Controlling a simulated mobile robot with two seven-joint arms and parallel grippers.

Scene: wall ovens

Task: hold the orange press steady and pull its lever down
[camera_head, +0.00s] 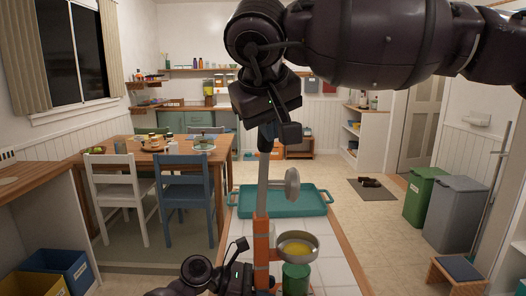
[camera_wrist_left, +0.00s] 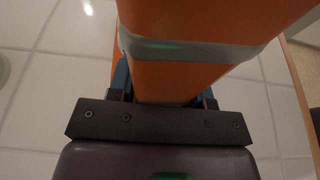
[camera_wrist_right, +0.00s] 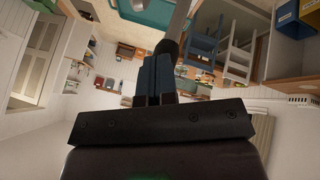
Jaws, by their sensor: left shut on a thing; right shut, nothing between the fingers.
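The orange press stands on the white tiled counter, with its orange post (camera_head: 261,242) upright. Its grey lever (camera_head: 263,195) points nearly straight up, with a dark grip at its top. My right gripper (camera_head: 267,140) is shut and empty at the lever's top end. In the right wrist view the lever (camera_wrist_right: 180,18) extends beyond its fingers; contact is unclear.
A teal tray (camera_head: 280,203) lies behind the press on the counter. A dining table (camera_head: 165,158) with chairs stands at the left. Green and grey bins (camera_head: 455,212) stand at the right, with open floor between.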

